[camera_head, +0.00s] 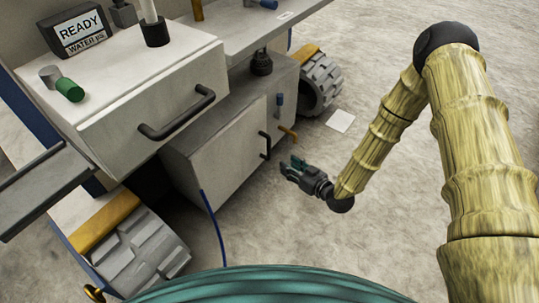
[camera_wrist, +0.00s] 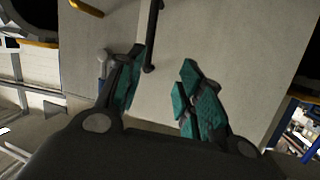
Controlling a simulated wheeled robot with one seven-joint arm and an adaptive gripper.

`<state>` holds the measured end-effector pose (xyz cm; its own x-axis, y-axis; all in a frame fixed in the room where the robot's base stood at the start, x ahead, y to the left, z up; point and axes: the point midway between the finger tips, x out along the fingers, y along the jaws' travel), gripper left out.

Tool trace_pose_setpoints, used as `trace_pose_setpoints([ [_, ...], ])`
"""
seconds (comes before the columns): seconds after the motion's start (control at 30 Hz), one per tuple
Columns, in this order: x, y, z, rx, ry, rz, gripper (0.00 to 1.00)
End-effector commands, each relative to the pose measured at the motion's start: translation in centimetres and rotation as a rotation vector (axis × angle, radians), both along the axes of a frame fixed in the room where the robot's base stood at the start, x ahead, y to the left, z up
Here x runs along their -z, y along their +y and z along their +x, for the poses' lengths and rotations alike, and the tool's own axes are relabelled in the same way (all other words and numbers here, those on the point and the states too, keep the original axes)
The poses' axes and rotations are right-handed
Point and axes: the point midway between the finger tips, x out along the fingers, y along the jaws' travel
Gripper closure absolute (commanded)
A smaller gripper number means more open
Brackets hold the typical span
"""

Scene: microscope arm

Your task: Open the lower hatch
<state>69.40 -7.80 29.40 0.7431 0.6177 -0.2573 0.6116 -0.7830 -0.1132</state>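The lower hatch (camera_head: 222,158) is a pale grey door low on the cabinet, below the big upper drawer, and it looks shut. Its black bar handle (camera_head: 265,146) is upright near the door's right edge. In the wrist view the hatch (camera_wrist: 225,40) fills the middle, and the lower part of its handle (camera_wrist: 152,35) shows between and beyond the fingertips. My gripper (camera_head: 290,166), with teal finger pads, is open and empty, just right of and below the handle, with a visible gap in the head view. Its spread fingers (camera_wrist: 162,62) also show in the wrist view.
The upper drawer (camera_head: 150,110) with its black handle (camera_head: 178,114) juts out above the hatch. A small orange handle (camera_head: 288,132) and a blue-handled part (camera_head: 280,101) are right of the hatch. A blue cable (camera_head: 212,225) hangs at its left. Grey wheels flank the cabinet; the right floor is open.

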Motion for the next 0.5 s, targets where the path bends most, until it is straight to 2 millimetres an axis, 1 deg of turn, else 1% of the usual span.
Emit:
trace_pose_setpoints([
  [0.03, 1.7, 0.1, 0.8, -0.008, -0.037, 0.012, 0.63],
  [0.1, 2.1, 0.2, 1.9, -0.021, -0.09, 0.028, 0.63],
  [0.3, 2.6, 0.6, 4.0, -0.051, -0.209, 0.065, 0.63],
  [0.5, 2.4, 0.6, 4.9, -0.066, -0.266, 0.082, 0.63],
])
